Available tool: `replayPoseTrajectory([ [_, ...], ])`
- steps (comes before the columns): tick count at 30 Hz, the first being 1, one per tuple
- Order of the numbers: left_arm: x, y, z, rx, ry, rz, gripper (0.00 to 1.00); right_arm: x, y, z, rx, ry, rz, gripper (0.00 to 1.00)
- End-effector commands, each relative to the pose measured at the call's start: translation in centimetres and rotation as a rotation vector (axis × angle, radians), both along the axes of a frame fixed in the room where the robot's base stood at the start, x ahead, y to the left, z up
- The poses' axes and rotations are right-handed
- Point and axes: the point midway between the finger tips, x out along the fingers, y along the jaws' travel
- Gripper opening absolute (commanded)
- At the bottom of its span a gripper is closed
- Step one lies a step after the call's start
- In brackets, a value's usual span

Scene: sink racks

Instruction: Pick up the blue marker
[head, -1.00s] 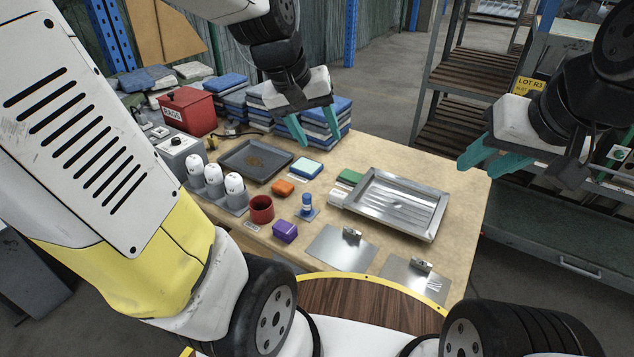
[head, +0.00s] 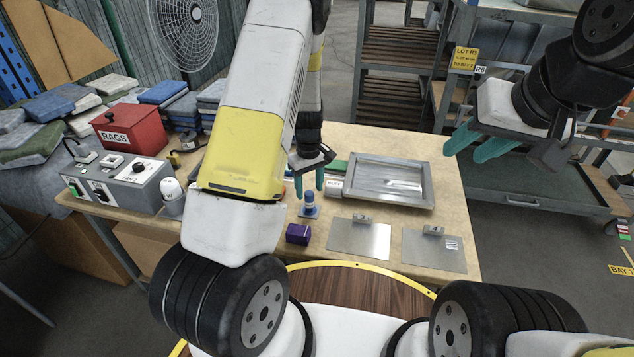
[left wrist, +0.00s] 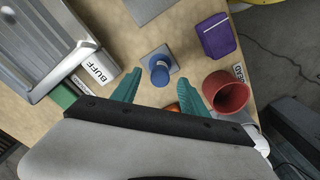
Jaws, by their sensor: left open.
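The blue marker (head: 309,197) stands upright on a small blue-grey square base (head: 309,213) on the table. It shows from above in the left wrist view (left wrist: 160,76), with a white band below its top. My left gripper (head: 309,186) is open and empty, its teal fingers pointing down above the marker. In the left wrist view the marker appears between the two fingertips (left wrist: 158,86); I cannot tell the exact height gap. My right gripper (head: 466,152) is open and empty, raised beyond the table's right side.
A purple block (head: 298,234) and a red cup (left wrist: 228,92) stand near the marker. A metal tray (head: 428,172) lies to the right, with two flat metal plates (head: 345,240) in front. My left arm hides the table's left part in the head view.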

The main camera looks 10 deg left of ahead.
Motion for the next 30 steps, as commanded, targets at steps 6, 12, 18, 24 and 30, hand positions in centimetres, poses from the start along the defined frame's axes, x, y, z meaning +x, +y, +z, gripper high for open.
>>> replayPoseTrajectory([
  [6,-0.1,0.0,-2.6,-0.001,0.004,-0.001,0.52,0.0,0.0,0.0,0.000,0.000,0.000,0.36],
  [12,-0.1,0.0,-5.6,-0.001,0.003,-0.001,0.52,0.0,0.0,0.0,0.000,0.000,0.000,0.36],
  [18,0.0,0.1,-6.8,-0.001,0.000,-0.001,0.52,0.0,0.0,0.0,0.000,0.000,0.000,0.36],
  [24,0.0,0.0,-6.8,-0.001,0.000,-0.001,0.46,0.0,0.0,0.0,0.000,0.000,0.000,0.36],
  [30,0.0,0.0,-6.8,-0.001,0.000,-0.002,0.07,0.0,0.0,0.0,0.000,0.000,0.000,0.36],
])
